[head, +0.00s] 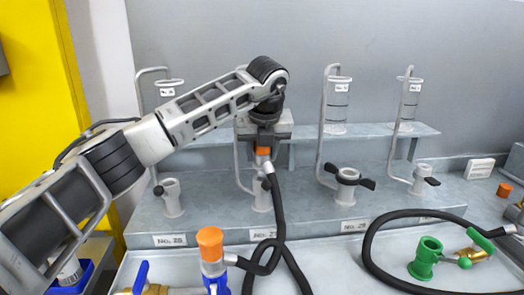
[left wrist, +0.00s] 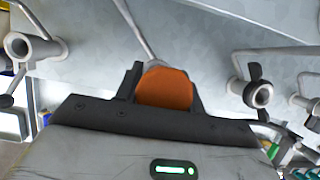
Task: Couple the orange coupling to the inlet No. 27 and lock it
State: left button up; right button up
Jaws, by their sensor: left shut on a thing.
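My left gripper (head: 263,140) points down and is shut on the orange coupling (head: 263,152), whose grey lower part and black hose show below the jaws. In the left wrist view the coupling (left wrist: 165,88) sits between the two dark fingers. The middle inlet (head: 262,197) stands directly below the coupling, a grey cup on the ledge. Its label (head: 262,234) reads "No. 2" and its last digit is hidden by the hose. I cannot tell whether the coupling touches the inlet. My right gripper is not in view.
Similar inlets stand left (head: 172,197) and right (head: 347,187), with dark side levers. The black hose (head: 278,215) loops down to an orange-topped fitting (head: 210,243) in front.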

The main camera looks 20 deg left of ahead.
aim_at(262, 163)
pick_arm(q)
jog(key=shift+f+b, duration=0.8)
jog(key=shift+f, duration=0.3)
jog(key=shift+f, duration=0.4)
dwell(0.4)
jog(key=o, duration=1.2)
jog(key=shift+c, duration=0.2)
